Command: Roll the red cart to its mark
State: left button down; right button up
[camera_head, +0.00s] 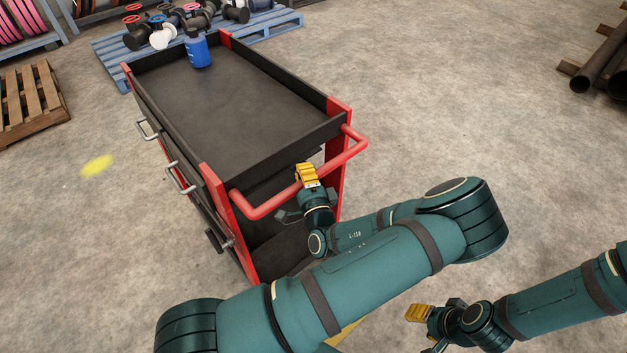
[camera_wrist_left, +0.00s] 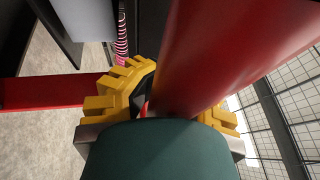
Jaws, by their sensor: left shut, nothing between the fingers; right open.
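The red cart (camera_head: 334,180) has black trays, red corner posts and a red push handle (camera_head: 262,207) on its near end. My left gripper (camera_head: 307,174) has yellow fingers and is at the handle bar, right of its middle. The left gripper is shut with nothing held. In the left wrist view, the red bar (camera_wrist_left: 215,50) runs close past the yellow fingers (camera_wrist_left: 165,110); the exact contact is hidden. My right gripper (camera_head: 420,313) is open and empty, low at the right, clear of the cart. A yellow mark (camera_head: 97,166) lies on the floor left of the cart.
A blue bottle (camera_head: 198,48) stands on the cart's top at the far end. A blue pallet (camera_head: 270,25) with pipe fittings is behind the cart. A wooden pallet (camera_head: 32,100) is far left, dark pipes (camera_head: 602,65) far right. Floor right of the cart is clear.

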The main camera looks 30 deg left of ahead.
aim_at(253, 131)
pick_arm(q)
jog(key=w+a+b, duration=0.1)
jog(key=w+a, duration=0.1)
jog(key=a, duration=0.5)
jog(key=w+a+b, duration=0.1)
jog(key=w+a, duration=0.2)
jog(key=a, duration=0.4)
jog(key=w+a+b, duration=0.1)
jog(key=w+a, duration=0.1)
jog(key=a, duration=0.5)
jog(key=shift+w+a+f+b, duration=0.25)
jog(key=shift+a+f+b, duration=0.05)
jog(key=shift+f+b, duration=0.1)
jog(key=c, duration=0.8)
grip_release()
jog(key=shift+o, duration=0.3)
jog(key=shift+w+r, duration=0.1)
jog(key=shift+r, duration=0.05)
jog(key=v, duration=1.2)
jog(key=shift+r, duration=0.1)
